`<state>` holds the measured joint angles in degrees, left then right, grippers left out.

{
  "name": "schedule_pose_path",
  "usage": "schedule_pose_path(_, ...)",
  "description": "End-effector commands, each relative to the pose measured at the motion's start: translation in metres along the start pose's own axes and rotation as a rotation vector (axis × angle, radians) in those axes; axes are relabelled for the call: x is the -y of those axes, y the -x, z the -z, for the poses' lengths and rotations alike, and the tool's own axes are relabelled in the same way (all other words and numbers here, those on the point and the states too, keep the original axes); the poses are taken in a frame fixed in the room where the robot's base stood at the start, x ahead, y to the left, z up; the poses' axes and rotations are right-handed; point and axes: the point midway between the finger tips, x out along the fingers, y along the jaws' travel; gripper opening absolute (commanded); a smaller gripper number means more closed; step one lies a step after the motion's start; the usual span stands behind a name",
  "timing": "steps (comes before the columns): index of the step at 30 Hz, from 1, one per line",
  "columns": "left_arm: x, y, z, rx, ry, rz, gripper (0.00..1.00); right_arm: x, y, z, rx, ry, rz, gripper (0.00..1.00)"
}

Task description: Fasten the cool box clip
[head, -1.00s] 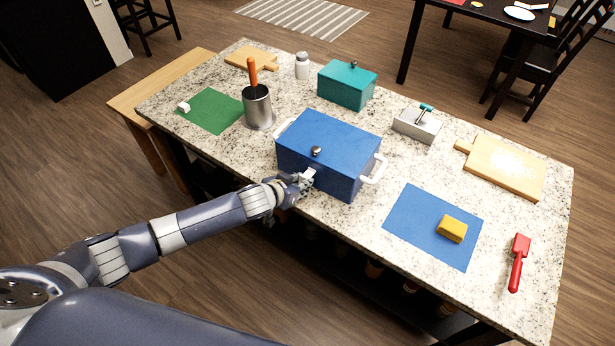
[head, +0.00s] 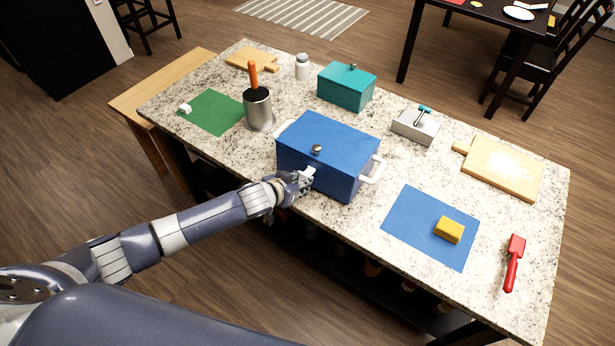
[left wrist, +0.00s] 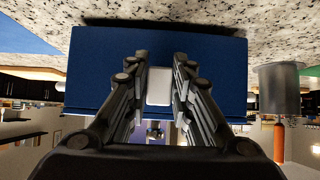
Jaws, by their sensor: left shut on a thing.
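The blue cool box (head: 325,140) stands on the speckled counter with its lid down, a round knob on the lid and white side handles. A white clip (head: 310,171) is on its front face, and it shows in the left wrist view (left wrist: 159,88) between my fingers. My left gripper (head: 305,179) is at the front of the box, shut on the clip; its fingers (left wrist: 160,60) flank the clip on both sides. The fingers and wrist hide part of the clip, so I cannot tell whether it is latched. My right gripper is not in view.
A steel pot (head: 258,112) with an orange-handled tool stands left of the box. A teal box (head: 346,90) and a grey metal box (head: 415,127) are behind. A blue mat (head: 415,225) with a yellow block (head: 449,230) lies to the right. The counter's front edge runs below my gripper.

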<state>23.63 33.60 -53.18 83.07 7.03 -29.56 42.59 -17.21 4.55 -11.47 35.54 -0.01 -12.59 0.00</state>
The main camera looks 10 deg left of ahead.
Motion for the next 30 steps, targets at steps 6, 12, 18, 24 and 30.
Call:
schedule_pose_path(6, 0.000, 0.001, 0.004, -0.006, -0.001, -0.001, 0.04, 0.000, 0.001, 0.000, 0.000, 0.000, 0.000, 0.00)
schedule_pose_path(12, 0.000, 0.002, 0.006, -0.006, 0.000, -0.001, 0.04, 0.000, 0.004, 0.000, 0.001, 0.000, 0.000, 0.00)
schedule_pose_path(18, 0.000, 0.006, 0.013, -0.006, 0.000, -0.001, 0.04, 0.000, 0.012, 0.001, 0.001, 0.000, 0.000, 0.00)
schedule_pose_path(24, 0.000, 0.005, 0.013, -0.006, 0.000, -0.001, 0.04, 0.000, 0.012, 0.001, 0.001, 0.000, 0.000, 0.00)
schedule_pose_path(30, 0.000, 0.005, 0.013, -0.005, 0.000, -0.001, 0.43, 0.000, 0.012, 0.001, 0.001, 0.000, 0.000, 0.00)
